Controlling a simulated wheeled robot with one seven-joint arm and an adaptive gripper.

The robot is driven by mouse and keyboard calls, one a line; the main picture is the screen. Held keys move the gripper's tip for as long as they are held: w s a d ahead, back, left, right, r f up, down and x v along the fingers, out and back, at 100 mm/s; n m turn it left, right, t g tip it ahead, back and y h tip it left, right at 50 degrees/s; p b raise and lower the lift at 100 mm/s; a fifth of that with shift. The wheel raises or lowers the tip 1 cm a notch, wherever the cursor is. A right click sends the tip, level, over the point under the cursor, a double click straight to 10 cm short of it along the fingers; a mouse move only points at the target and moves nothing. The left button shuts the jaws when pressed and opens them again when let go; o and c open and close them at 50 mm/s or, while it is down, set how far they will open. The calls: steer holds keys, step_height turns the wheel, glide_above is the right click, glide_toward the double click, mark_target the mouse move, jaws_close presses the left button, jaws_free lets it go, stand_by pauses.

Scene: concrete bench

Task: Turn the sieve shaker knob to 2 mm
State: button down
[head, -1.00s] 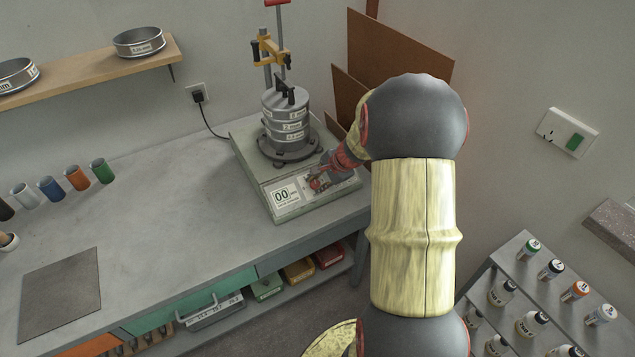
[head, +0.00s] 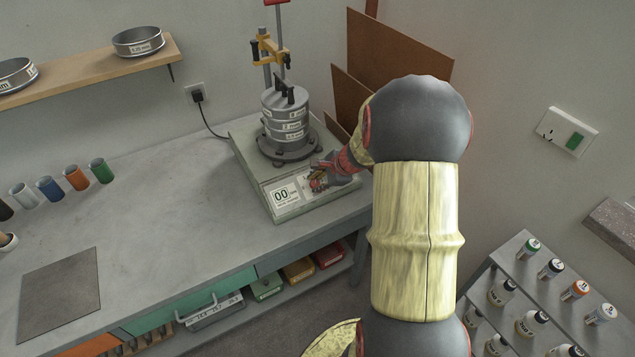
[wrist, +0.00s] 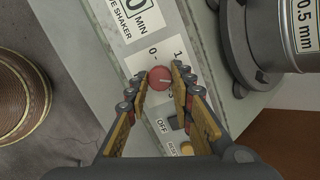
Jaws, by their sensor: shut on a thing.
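The sieve shaker (head: 251,163) stands at the right end of the bench, with a stack of sieves (head: 287,122) on top and a "00" display (head: 284,196) on its front. In the wrist view its round red knob (wrist: 159,77) has a pale line on its face. Labels 0, 1 and 3 show around it; the label for 2 is hidden or unclear, and I cannot tell exactly which label the line meets. My gripper (wrist: 161,78) is shut on the knob, one finger on each side. In the head view my gripper (head: 318,180) partly hides the knob.
A sieve labelled 0.5 mm (wrist: 285,38) is near at the upper right. Coloured cups (head: 76,177) and a dark mat (head: 60,294) lie far left; the bench between is clear.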

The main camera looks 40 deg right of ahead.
steer(key=c, duration=1.7)
jaws_free()
steer(key=shift+o, duration=0.8)
steer(key=shift+r, duration=0.1)
steer(key=v, duration=1.1)
steer(key=shift+s+r, duration=0.25)
steer(key=shift+r, duration=0.1)
